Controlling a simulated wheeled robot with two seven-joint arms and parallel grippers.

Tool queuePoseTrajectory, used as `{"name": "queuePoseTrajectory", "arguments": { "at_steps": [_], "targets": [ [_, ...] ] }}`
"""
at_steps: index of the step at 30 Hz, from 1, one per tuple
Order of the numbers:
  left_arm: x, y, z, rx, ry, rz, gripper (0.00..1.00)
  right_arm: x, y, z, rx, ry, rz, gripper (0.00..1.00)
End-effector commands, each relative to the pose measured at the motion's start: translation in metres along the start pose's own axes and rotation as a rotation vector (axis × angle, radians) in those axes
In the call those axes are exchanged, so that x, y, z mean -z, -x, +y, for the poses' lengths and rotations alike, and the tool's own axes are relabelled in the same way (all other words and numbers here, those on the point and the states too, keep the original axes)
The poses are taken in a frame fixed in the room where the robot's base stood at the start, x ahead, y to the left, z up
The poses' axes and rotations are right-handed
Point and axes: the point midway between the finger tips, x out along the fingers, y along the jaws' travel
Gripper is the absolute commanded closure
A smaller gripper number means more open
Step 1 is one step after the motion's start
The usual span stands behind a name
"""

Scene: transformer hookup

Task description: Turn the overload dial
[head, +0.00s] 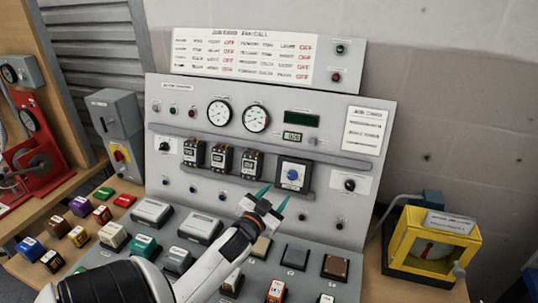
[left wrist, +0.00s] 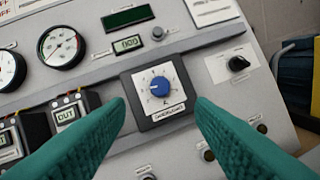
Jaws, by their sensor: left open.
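The overload dial (head: 292,175) is a blue knob on a white square face in a dark frame, set in the grey upright panel (head: 380,110). In the left wrist view the blue knob (left wrist: 159,88) sits between and beyond the two teal fingertips, with a label under it. My left gripper (head: 267,197) is open and empty, just below and left of the dial in the head view. Its fingers (left wrist: 160,108) point at the dial and appear apart from it. My right gripper is in neither view.
Several dark relay modules (head: 222,160) sit left of the dial. A black knob (head: 349,185) is to its right. Loose blocks and grey units (head: 152,212) cover the sloping lower deck. A yellow meter box (head: 433,242) stands at the right.

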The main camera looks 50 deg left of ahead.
Motion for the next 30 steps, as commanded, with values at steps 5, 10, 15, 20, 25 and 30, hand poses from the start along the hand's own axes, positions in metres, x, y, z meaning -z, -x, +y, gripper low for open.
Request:
{"name": "queuePoseTrajectory", "arguments": {
  "at_steps": [5,10,15,20,25,30],
  "targets": [
    [0.001,0.024,0.0,0.0,-0.001,0.0,0.51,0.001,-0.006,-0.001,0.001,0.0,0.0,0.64],
    [0.0,0.032,0.0,0.0,-0.001,-0.001,0.51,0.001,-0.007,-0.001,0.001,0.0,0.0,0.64],
    [-0.001,0.032,0.0,-0.001,-0.001,-0.001,0.51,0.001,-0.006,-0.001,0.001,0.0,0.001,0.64],
    [0.0,0.032,0.0,-0.001,-0.001,0.0,0.51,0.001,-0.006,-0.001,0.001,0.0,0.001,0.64],
    [0.0,0.032,0.0,0.0,-0.001,0.0,0.51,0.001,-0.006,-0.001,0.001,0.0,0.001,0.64],
    [0.0,0.032,0.0,0.0,-0.001,0.0,0.51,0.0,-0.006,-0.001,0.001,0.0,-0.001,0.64]
  ]
}}
